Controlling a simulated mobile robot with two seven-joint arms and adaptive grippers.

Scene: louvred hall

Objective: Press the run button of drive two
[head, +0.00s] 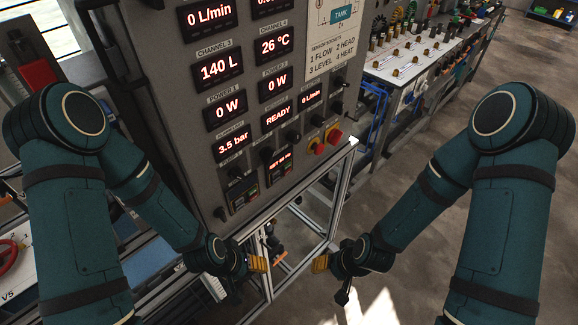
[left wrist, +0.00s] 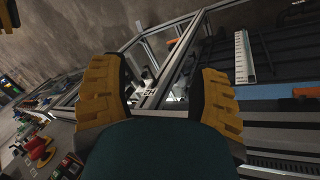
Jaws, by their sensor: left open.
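A grey control panel (head: 262,60) with red readouts stands in the middle of the head view. Two small dark drive units sit low on its face, a left one (head: 241,192) and a right one (head: 279,166). Their labels and buttons are too small to read, so I cannot tell which is drive two. My left gripper (head: 257,264) is below the panel, apart from the drives. In the left wrist view its yellow fingers (left wrist: 160,80) are spread with nothing held between them. My right gripper (head: 320,264) is right of it, below the panel's corner; its finger gap is not clear.
An aluminium frame (head: 335,200) stands below the panel. A bench with fittings (head: 420,60) is behind at right. Floor (head: 430,150) is open at right.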

